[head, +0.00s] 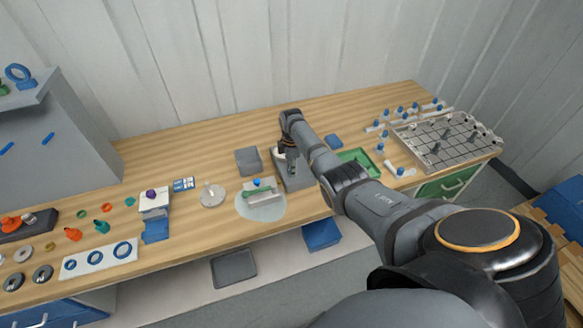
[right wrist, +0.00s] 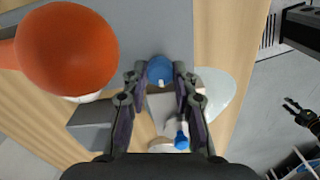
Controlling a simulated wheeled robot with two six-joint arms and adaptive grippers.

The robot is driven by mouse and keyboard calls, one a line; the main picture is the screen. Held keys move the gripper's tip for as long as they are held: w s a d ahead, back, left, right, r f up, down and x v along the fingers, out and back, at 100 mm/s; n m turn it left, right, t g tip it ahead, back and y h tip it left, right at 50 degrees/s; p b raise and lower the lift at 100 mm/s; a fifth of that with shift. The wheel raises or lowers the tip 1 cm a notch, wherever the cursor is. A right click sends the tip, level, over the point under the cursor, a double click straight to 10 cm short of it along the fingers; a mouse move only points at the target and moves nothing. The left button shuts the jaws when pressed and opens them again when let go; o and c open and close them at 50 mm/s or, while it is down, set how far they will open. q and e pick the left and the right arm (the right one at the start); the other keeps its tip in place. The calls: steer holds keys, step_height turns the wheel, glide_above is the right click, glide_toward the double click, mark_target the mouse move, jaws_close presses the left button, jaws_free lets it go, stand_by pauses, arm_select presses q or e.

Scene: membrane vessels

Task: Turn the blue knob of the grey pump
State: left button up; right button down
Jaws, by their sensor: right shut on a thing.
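The grey pump (head: 296,180) stands on the bench near the middle of the head view, partly covered by my right arm. Its grey body (right wrist: 150,28) fills the upper middle of the right wrist view. The blue knob (right wrist: 160,68) has a small white mark at its lower edge. My right gripper (right wrist: 160,77) is shut on the blue knob, with one finger on each side. In the head view the right gripper (head: 289,160) is at the pump, and the knob is hidden. A dark gripper-like part (right wrist: 300,112), possibly my left gripper, shows small at the right edge.
A large orange ball-shaped part (right wrist: 66,48) is close to the wrist camera. A pale round mat (head: 270,212) with a green-and-white block (head: 263,196) lies in front.

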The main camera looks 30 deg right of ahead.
steer(key=c, duration=1.1)
jaws_free()
steer(key=shift+o, duration=0.2)
steer(key=shift+r, duration=0.1)
step_height(320, 180, up, 12)
